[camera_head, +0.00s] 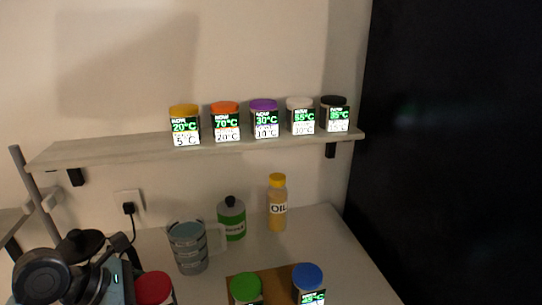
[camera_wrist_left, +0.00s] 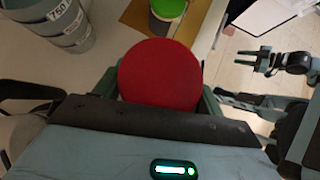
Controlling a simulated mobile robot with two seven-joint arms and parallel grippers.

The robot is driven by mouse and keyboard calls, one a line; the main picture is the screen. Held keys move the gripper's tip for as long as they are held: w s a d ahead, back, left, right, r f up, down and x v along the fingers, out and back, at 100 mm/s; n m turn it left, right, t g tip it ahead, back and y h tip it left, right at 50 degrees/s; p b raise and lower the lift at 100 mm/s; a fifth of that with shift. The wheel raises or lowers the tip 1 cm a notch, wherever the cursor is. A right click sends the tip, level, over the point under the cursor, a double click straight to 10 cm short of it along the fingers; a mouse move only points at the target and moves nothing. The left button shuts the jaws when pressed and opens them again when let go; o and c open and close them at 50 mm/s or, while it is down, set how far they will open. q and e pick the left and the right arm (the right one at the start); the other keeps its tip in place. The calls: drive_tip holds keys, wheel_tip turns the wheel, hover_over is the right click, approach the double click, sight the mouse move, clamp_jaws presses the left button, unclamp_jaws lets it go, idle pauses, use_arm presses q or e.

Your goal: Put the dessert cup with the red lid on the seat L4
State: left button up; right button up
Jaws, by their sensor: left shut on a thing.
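The dessert cup with the red lid (camera_head: 153,288) is at the bottom left of the head view, partly cut off by the frame. In the left wrist view its round red lid (camera_wrist_left: 158,75) fills the space between the fingers of my left gripper (camera_wrist_left: 160,98), which is shut on the cup. The cup's body is hidden below the lid. My right gripper (camera_wrist_left: 250,59) shows at the right of the left wrist view, empty, its two fingers apart. No marking that reads L4 is visible, so I cannot tell which place is that seat.
A shelf (camera_head: 100,151) holds several lidded cups with lit labels. Below it stand a measuring jug (camera_head: 189,248), a green-labelled bottle (camera_head: 231,219) and an oil bottle (camera_head: 277,203). A brown board (camera_head: 272,280) bears a green-lidded cup (camera_head: 246,288) and a blue-lidded cup (camera_head: 308,278).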

use_arm(q)
drive_tip(key=shift+w+r+n+t, duration=0.25)
drive_tip(key=shift+n+t, duration=0.15)
drive_tip(key=shift+n, duration=0.1)
drive_tip(key=shift+y, duration=0.3)
idle(0.4)
idle(0.8)
